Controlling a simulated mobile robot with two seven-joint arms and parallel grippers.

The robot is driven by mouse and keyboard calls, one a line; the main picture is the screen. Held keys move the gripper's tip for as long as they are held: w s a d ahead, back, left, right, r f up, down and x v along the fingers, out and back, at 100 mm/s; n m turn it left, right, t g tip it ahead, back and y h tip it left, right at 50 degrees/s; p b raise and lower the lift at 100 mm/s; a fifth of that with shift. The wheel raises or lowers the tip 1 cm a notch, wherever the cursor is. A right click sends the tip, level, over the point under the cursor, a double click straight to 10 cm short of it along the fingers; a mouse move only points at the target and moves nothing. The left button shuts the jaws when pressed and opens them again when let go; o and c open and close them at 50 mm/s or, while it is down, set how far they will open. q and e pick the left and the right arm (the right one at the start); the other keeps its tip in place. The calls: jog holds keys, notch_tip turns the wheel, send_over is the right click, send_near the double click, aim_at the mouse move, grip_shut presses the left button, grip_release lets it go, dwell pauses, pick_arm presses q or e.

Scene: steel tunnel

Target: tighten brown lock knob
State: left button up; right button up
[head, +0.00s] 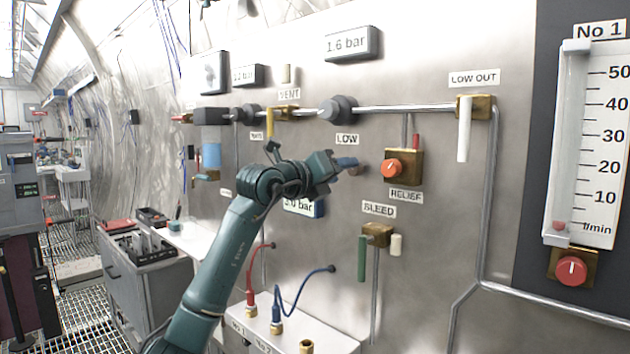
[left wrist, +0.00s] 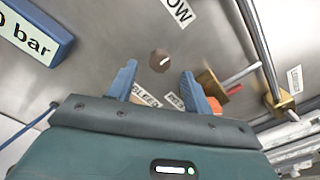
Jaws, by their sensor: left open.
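The brown lock knob (left wrist: 158,61) is a small dark brown disc with a white line, on the steel panel below the LOW label. In the left wrist view it lies just beyond the gap between my fingertips, a little above them. In the head view the knob (head: 358,170) shows only partly behind the fingers. My left gripper (head: 345,163) points at the panel with its blue fingers close to the knob. In the left wrist view the gripper (left wrist: 158,80) is open, with nothing between the fingers. My right gripper is in neither view.
The orange RELIEF knob (head: 392,168) on a brass block sits close to the right of my fingers. A steel pipe (head: 400,109) runs above. The BLEED valve (head: 377,235) is below. A 0 bar display (left wrist: 35,32) is left of the knob.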

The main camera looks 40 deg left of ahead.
pick_arm(q)
jog(key=s+b, duration=0.1)
jog(key=s, duration=0.8)
jog(key=shift+a+b, duration=0.3)
jog(key=shift+b, duration=0.05)
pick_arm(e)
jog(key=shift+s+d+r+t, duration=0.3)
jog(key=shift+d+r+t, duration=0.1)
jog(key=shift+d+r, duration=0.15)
pick_arm(q)
jog(key=shift+w, duration=0.1)
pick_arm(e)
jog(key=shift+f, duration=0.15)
